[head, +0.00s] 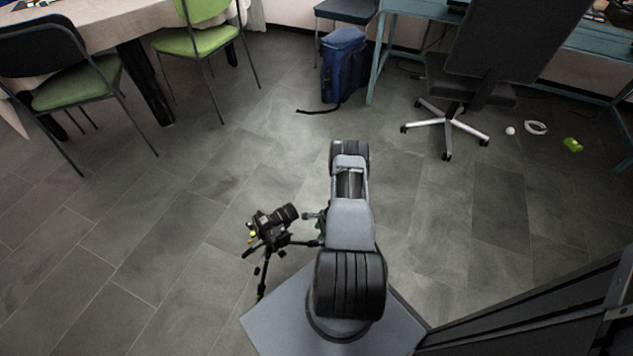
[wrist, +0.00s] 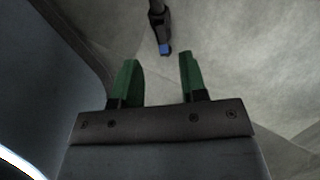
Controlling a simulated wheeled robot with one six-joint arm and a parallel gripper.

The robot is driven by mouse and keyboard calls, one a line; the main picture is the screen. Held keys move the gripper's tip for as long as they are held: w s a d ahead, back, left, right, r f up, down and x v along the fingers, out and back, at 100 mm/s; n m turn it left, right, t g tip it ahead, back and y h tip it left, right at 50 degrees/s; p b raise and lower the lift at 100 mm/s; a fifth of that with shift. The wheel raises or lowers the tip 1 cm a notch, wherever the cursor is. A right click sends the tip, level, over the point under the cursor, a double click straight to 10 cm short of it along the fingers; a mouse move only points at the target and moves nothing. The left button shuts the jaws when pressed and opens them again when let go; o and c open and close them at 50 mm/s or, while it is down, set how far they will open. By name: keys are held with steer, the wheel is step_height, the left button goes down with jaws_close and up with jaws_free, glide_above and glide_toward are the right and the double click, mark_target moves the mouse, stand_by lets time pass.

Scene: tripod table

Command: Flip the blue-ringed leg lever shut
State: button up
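A black camera (head: 283,214) sits on a black tripod (head: 263,278) just left of my arm in the head view; part of the tripod is hidden behind my arm and base. In the wrist view, a dark tripod leg (wrist: 158,18) comes down from the top edge. A small blue part (wrist: 165,48) shows near its lower end. I cannot tell whether its lever is open or shut. My gripper (wrist: 158,59) has two green fingers, spread apart and empty. The blue part appears between and just beyond the fingertips, apart from them. In the head view my arm hides most of the gripper.
A green chair (head: 195,42) and a table with a cloth (head: 100,22) stand at the back left. A blue backpack (head: 343,66) and a wheeled office chair (head: 465,90) are at the back. Small items, including a green one (head: 572,145), lie at right. The tiled floor left of the tripod is clear.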

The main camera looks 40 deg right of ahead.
steer(key=w+d+r+n+p, duration=0.1)
steer(key=w+r+n+p, duration=0.1)
steer(key=r, duration=1)
steer(key=w+r+n+p, duration=0.2)
steer(key=w+r+p, duration=0.1)
steer(key=r, duration=0.8)
steer(key=shift+w+d+r+p, duration=0.15)
steer(key=shift+d+r+p, duration=0.2)
steer(key=shift+p, duration=0.4)
